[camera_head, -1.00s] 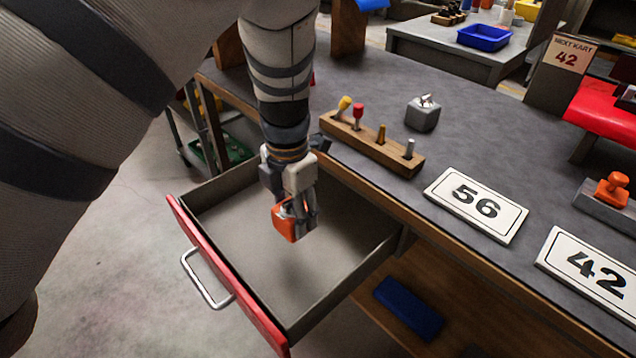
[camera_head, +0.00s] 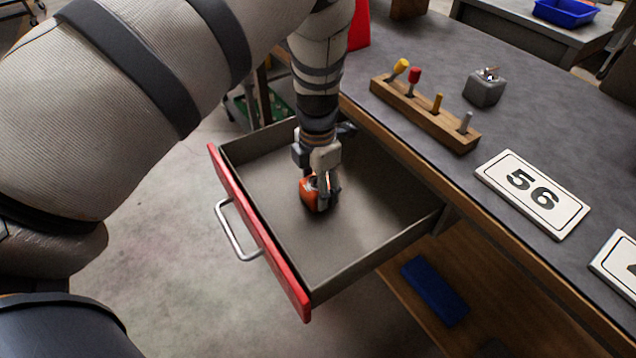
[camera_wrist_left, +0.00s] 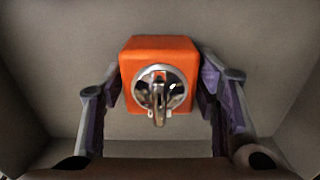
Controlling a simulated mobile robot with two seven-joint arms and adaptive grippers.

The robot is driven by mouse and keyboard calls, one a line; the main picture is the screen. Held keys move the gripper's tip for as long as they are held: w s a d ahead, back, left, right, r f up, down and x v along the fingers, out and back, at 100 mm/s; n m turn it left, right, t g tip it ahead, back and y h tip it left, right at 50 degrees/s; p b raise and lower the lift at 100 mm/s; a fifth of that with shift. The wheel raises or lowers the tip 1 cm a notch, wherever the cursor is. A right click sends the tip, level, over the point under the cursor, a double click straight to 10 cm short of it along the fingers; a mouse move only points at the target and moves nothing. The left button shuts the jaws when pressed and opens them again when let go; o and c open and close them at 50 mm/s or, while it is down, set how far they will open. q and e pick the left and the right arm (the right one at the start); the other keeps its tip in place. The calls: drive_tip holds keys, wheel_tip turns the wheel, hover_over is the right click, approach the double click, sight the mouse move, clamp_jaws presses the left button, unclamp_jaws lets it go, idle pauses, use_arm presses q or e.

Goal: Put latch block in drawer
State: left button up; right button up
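The latch block (camera_head: 312,194) is orange, with a round metal plate and a small metal latch on its top, seen close up in the left wrist view (camera_wrist_left: 160,62). My left gripper (camera_head: 322,188) points down inside the open drawer, its fingers on either side of the block and apparently touching it. The block is low over the drawer floor; I cannot tell whether it rests on it. The drawer (camera_head: 270,250) has a red front, a metal handle and grey walls, and is otherwise empty. My right gripper is not in view.
On the grey bench top stand a wooden rack (camera_head: 425,115) with several coloured pegs, a grey block with a metal latch (camera_head: 486,88) and a "56" sign (camera_head: 532,194). A blue object (camera_head: 435,290) lies on the shelf below. The drawer floor around the block is clear.

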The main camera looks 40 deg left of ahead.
use_arm(q)
drive_tip(key=shift+o, duration=0.6)
drive_tip(key=shift+r, duration=0.15)
wheel_tip(320, 180, up, 12)
drive_tip(key=shift+r+p, duration=0.1)
drive_tip(key=shift+p, duration=0.45)
